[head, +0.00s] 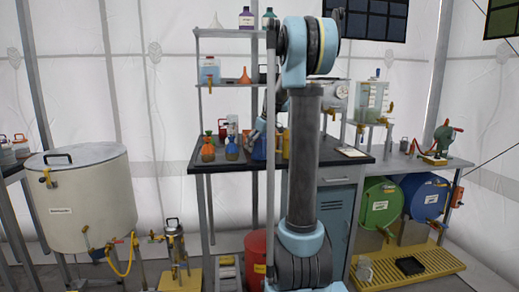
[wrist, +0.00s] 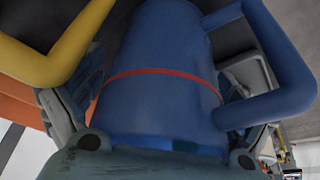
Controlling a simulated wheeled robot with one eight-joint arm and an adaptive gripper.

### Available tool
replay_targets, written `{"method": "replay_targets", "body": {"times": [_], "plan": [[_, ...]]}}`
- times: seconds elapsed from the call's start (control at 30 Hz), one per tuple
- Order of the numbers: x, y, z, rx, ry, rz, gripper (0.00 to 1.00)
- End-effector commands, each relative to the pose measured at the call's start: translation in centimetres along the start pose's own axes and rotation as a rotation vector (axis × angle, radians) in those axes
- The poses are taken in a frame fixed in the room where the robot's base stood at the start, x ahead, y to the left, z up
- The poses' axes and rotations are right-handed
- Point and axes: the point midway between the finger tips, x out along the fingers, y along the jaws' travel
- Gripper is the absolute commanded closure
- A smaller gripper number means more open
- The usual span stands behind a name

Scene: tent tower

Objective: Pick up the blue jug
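The blue jug (wrist: 160,55) fills the middle of the wrist view, with a red band around it and a blue handle at the right. In the head view the blue jug (head: 259,148) is at the worktop, partly hidden by my arm and a pole. My gripper (wrist: 160,95) has one finger on each side of the jug, close against its wall. I cannot tell whether the fingers press on it or only stand around it. The gripper is mostly hidden behind my arm in the head view.
A yellow handle (wrist: 45,60) is close at the left of the gripper. A shelf (head: 225,84) hangs above.

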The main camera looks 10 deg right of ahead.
Motion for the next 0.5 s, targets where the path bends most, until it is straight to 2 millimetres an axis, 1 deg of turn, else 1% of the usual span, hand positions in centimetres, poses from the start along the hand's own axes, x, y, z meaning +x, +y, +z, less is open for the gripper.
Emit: {"method": "replay_targets", "body": {"times": [0.03,0.1,0.13,0.23,0.5], "plan": [[-0.01,0.01,0.01,0.0,0.0,0.0,0.24],[0.0,0.01,0.02,0.0,0.0,0.0,0.36],[0.01,0.01,0.02,0.0,0.0,0.0,0.38],[0.04,0.01,0.03,0.0,0.0,0.0,0.4],[0.09,-0.01,0.07,0.0,-0.001,0.0,0.4]]}}
